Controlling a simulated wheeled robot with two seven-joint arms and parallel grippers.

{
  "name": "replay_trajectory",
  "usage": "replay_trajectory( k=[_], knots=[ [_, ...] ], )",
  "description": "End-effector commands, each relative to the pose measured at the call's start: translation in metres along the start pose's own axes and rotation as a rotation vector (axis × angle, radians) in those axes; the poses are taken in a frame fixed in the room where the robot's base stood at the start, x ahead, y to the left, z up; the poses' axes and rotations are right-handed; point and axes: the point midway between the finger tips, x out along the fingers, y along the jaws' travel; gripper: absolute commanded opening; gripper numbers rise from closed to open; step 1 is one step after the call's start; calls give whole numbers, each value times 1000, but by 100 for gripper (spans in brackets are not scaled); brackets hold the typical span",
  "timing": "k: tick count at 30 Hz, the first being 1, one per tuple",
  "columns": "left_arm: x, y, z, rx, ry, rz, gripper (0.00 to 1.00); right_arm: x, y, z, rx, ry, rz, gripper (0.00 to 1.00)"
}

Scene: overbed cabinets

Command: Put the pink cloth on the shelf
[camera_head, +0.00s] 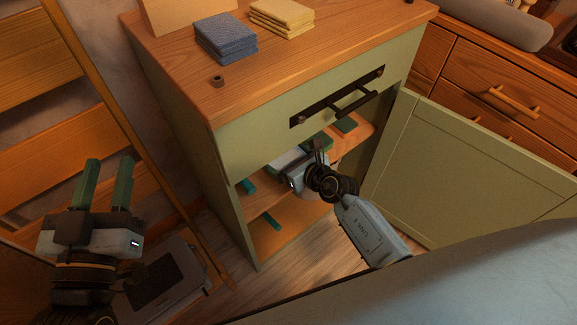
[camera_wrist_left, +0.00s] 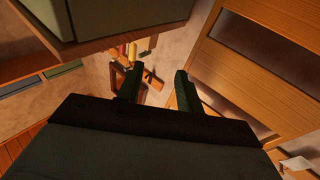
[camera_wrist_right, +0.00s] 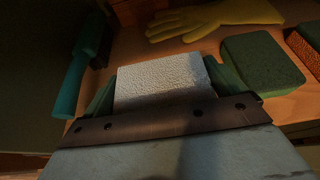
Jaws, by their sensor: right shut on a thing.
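My right gripper (camera_head: 303,163) reaches into the open cabinet below its drawer, at the upper shelf (camera_head: 262,203). The cloth looks whitish rather than clearly pink in this dim light. My left gripper (camera_head: 110,160) is open and empty, left of the cabinet.
The right wrist view shows a yellow glove (camera_wrist_right: 215,17), green sponge (camera_wrist_right: 262,63), orange sponge (camera_wrist_right: 305,48) and teal handled item (camera_wrist_right: 78,75) around the gripper. The cabinet door (camera_head: 470,175) stands open at right. Blue (camera_head: 225,38) and yellow (camera_head: 281,16) folded cloths lie on top.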

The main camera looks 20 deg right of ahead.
Motion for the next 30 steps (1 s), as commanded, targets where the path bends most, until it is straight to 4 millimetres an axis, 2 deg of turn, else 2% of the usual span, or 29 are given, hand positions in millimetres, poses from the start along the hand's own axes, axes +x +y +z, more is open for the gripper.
replay_trajectory(
  k=[4,12,27,28,30],
  knots=[
    [-2,5,-26,-9,184,13,36,4,0,-10,-1,-1,0,69],
    [-11,8,-54,-14,407,21,36,10,0,-22,-1,-1,0,69],
    [-14,8,-59,-15,456,22,36,11,0,-27,0,0,1,69],
    [-14,8,-60,-15,458,22,36,11,0,-26,0,0,1,99],
    [-14,8,-60,-15,457,22,36,11,0,-26,0,0,1,100]
  ],
)
